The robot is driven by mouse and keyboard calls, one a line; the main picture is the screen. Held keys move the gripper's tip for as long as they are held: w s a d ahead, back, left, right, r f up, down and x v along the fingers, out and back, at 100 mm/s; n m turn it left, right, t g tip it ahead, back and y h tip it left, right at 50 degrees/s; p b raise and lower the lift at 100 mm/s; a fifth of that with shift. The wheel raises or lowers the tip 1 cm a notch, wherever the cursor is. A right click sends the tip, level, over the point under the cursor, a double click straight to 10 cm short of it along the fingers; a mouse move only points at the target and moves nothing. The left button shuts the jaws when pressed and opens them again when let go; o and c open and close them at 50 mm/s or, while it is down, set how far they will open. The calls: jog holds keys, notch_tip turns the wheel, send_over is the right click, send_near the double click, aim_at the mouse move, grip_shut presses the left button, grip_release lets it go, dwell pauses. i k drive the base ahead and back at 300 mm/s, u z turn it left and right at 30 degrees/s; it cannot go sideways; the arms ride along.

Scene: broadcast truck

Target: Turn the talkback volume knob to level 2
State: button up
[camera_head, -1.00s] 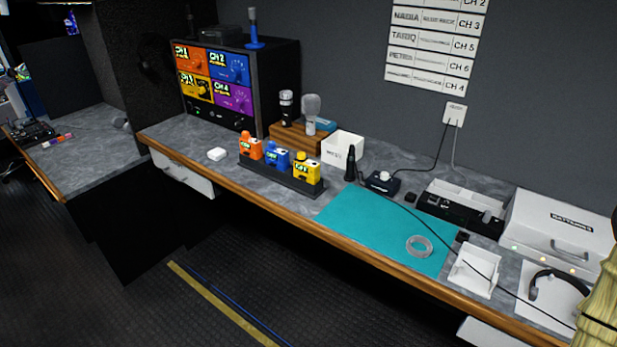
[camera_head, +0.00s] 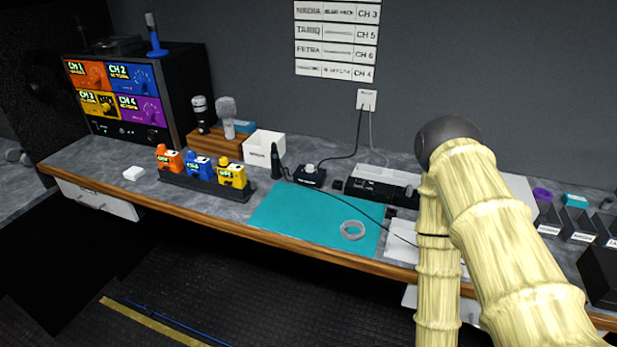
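A small dark box with a white knob on top (camera_head: 310,171) stands on the counter behind the teal mat; it may be the talkback volume control, but its label and level marks are too small to read. A black cable runs from it up to the wall outlet. A rack unit (camera_head: 180,105) with orange, blue, yellow and purple channel panels stands at the left, with small knobs on its lower black strip. My pale, ribbed arm fills the right side of the view. My gripper is not in view.
The teal mat (camera_head: 285,215) holds a tape roll (camera_head: 353,230). Orange, blue and yellow packs stand in a black holder (camera_head: 205,188). A white bin (camera_head: 264,146) and a black handheld device (camera_head: 276,162) stand left of the knob box. A cable crosses the mat.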

aim_at(310, 168)
jog(key=k, duration=0.5)
jog(key=u, duration=1.75)
jog(key=i, duration=1.2)
jog(key=z, duration=1.85)
